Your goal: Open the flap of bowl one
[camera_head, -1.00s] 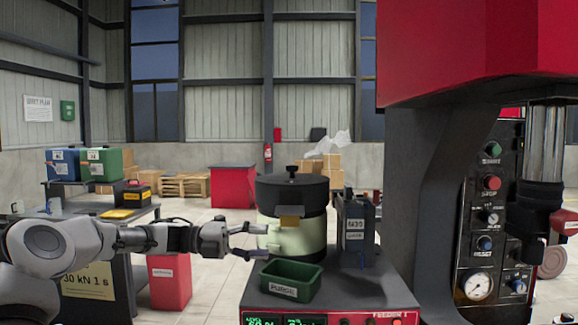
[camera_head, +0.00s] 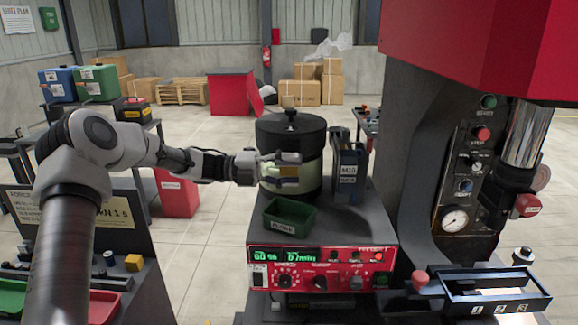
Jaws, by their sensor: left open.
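Bowl one appears to be the round feeder bowl (camera_head: 309,178) with a black lid and pale green body, standing on the feeder unit with the red control panel (camera_head: 318,271). My left gripper (camera_head: 290,170) is open at the bowl's front left side, in front of the pale body. A small yellow-brown piece with a dark blue part, likely the flap (camera_head: 288,180), shows right at the fingers and is partly hidden by them. I cannot tell whether the fingers touch it. My right gripper is not in view.
A green purge bin (camera_head: 290,219) sits on the unit below the gripper. A dark box (camera_head: 348,172) labelled M10 stands right of the bowl. A red press (camera_head: 470,50) fills the right side. A black tray (camera_head: 492,291) is at the lower right.

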